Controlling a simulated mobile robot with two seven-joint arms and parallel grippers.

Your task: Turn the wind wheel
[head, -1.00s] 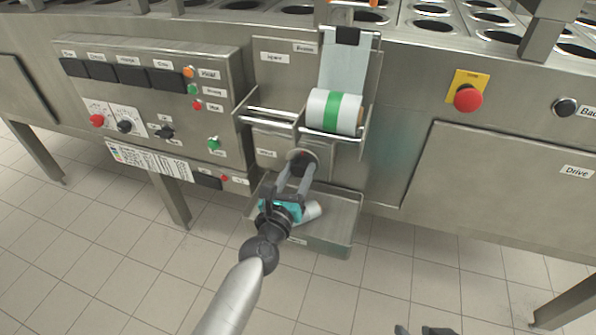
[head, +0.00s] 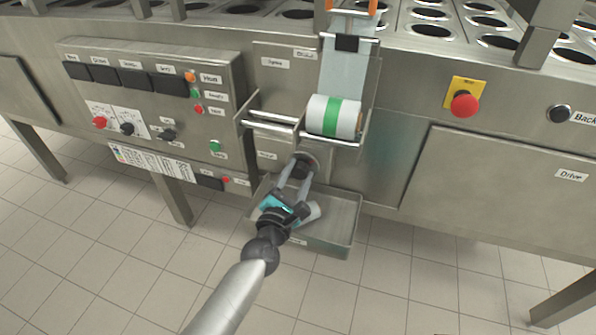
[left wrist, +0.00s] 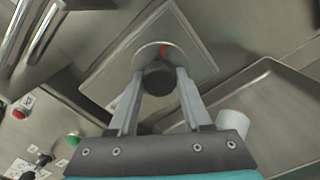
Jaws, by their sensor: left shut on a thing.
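The wind wheel is a round metal disc with a red mark and a dark knob (left wrist: 159,80), on a square plate low on the machine's front. In the head view its dark knob (head: 302,168) sits below the film roll. My left gripper (head: 298,178) reaches up to it from below, shut on the knob with one finger on each side. In the left wrist view both fingertips (left wrist: 158,84) flank the knob, which hides part of the disc. My right gripper is not in view.
A white roll with a green band (head: 332,116) rests above by metal bars. A steel tray (head: 342,222) with a whitish cylinder (head: 313,211) lies below, close to my gripper. A control panel (head: 150,100) is left; a red emergency button (head: 464,104) is right.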

